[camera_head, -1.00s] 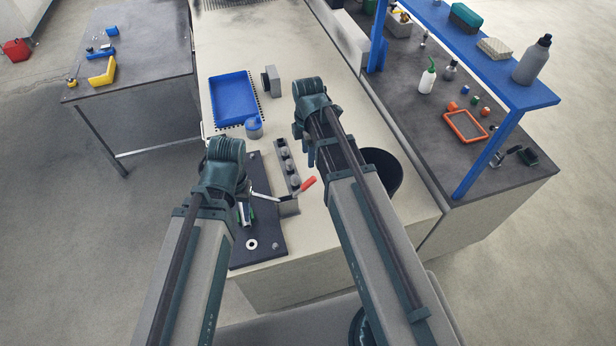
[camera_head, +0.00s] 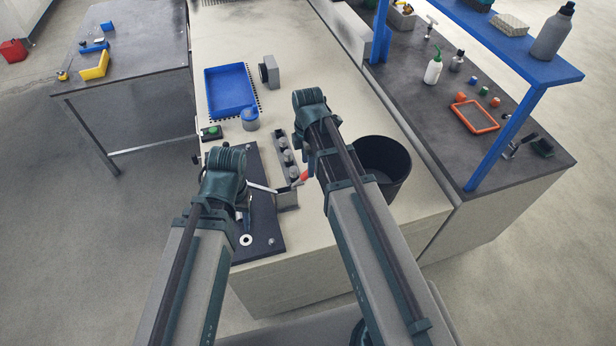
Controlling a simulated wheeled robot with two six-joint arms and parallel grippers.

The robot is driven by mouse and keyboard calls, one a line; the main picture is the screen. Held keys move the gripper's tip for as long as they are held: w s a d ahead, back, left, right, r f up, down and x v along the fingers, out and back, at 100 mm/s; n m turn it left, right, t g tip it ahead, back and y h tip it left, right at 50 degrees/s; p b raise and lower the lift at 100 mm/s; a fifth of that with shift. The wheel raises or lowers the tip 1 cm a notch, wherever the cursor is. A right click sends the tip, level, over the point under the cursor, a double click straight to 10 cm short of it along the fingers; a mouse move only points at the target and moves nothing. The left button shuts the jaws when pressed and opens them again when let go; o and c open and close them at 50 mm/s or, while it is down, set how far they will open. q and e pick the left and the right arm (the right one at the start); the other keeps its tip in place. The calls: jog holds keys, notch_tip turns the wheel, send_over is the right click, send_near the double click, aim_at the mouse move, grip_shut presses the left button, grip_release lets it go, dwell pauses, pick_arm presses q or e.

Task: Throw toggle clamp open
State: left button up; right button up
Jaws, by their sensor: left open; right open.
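The toggle clamp (camera_head: 287,199) stands on the right edge of a dark base plate (camera_head: 262,240). Its red handle (camera_head: 303,176) slants up to the right, and its thin silver arm (camera_head: 262,188) reaches left over the plate. My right gripper (camera_head: 308,162) is open, close beside the upper end of the red handle; its arm partly covers the fingers, and I cannot tell whether they touch the handle. My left gripper (camera_head: 243,203) is open over the left part of the plate, mostly hidden under its own wrist.
A block with several grey knobs (camera_head: 282,150) stands just behind the clamp. A black bin (camera_head: 392,170) is right of my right arm. A blue tray (camera_head: 230,90), a blue-grey round container (camera_head: 250,118) and a green-button box (camera_head: 210,132) lie farther back.

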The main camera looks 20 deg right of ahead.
aim_at(304, 177)
jog(key=shift+f+b, duration=1)
jog(key=shift+f, duration=0.55)
pick_arm(q)
notch_tip(304, 177, down, 3)
pick_arm(e)
grip_shut()
